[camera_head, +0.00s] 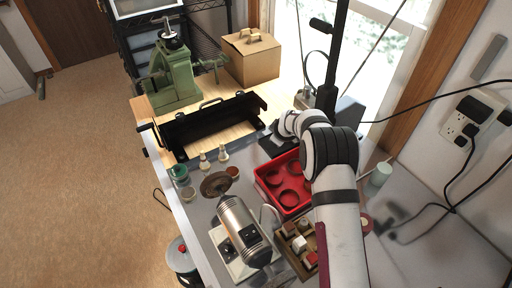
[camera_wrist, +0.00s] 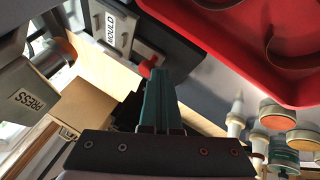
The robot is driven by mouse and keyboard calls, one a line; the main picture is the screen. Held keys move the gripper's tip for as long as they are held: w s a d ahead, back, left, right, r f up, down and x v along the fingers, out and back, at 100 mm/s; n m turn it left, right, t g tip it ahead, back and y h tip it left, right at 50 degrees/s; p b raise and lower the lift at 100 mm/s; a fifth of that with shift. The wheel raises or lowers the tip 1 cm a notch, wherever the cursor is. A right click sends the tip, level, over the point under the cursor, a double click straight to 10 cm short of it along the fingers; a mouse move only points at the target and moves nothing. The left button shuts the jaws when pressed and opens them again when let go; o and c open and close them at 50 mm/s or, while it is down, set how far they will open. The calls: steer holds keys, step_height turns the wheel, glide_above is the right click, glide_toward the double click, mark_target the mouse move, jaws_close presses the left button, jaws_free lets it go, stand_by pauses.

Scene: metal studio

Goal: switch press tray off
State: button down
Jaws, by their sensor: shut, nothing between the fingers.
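In the wrist view my gripper (camera_wrist: 160,76) is shut and empty, its teal fingers pointing up the picture. The fingertips are close to a small red knob (camera_wrist: 148,66) at the lower edge of a switch plate labelled MOULD (camera_wrist: 112,32); I cannot tell whether they touch. A grey housing labelled PRESS (camera_wrist: 30,98) is at the left, apart from the fingers; its switch lever is not clear. In the head view my forearm and wrist hide the gripper. A dark flat unit (camera_head: 279,143) lies beside the wrist, left of it.
A red tray (camera_head: 262,182) with round wells lies left of my arm; it also fills the wrist view's upper right (camera_wrist: 225,55). A black frame (camera_head: 215,122), green machine (camera_head: 173,78) and cardboard box (camera_head: 251,62) stand behind. A metal motor (camera_head: 238,222) stands in front.

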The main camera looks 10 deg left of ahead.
steer(key=shift+w+d, duration=0.9)
steer(key=shift+s, duration=0.1)
steer(key=s, duration=0.1)
steer(key=s+a+r, duration=0.1)
steer(key=s, duration=0.2)
steer(key=shift+s+a+r, duration=0.1)
steer(key=shift+a+r, duration=0.05)
steer(key=shift+a, duration=0.1)
steer(key=v, duration=0.9)
steer(key=shift+s+d+r, duration=0.1)
steer(key=shift+s+r, duration=0.05)
